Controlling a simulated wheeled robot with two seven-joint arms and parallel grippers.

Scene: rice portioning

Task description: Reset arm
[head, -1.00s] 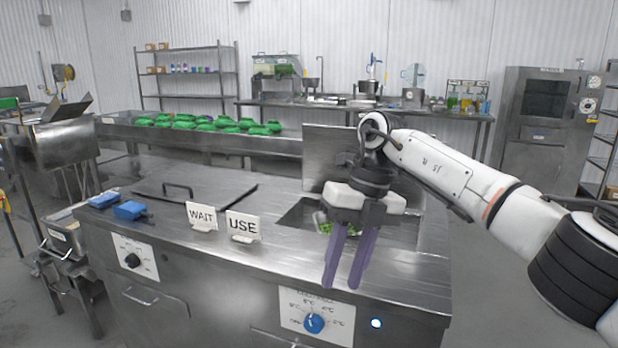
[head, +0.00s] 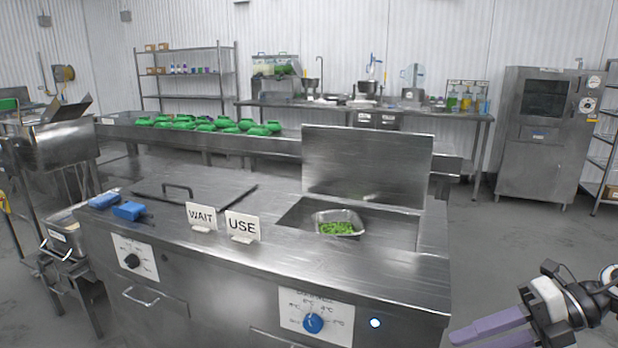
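My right gripper (head: 490,329) is at the lower right of the head view, clear of the counter and to the right of its front corner. Its two purple fingers point left, with a gap between them, and nothing shows between them. My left gripper is not in view. The steel counter (head: 400,277) has an open well at its right end, with a raised steel lid (head: 368,165) behind it. A metal pan (head: 349,215) with green pieces (head: 337,228) sits in the well.
A "WAIT" sign (head: 201,216) and a "USE" sign (head: 243,226) stand on the counter. Two blue-handled items (head: 129,210) lie at its left. A closed lid (head: 190,192) lies behind the signs. Green bowl-like items (head: 226,123) line the rear conveyor. Floor (head: 520,235) right of the counter is clear.

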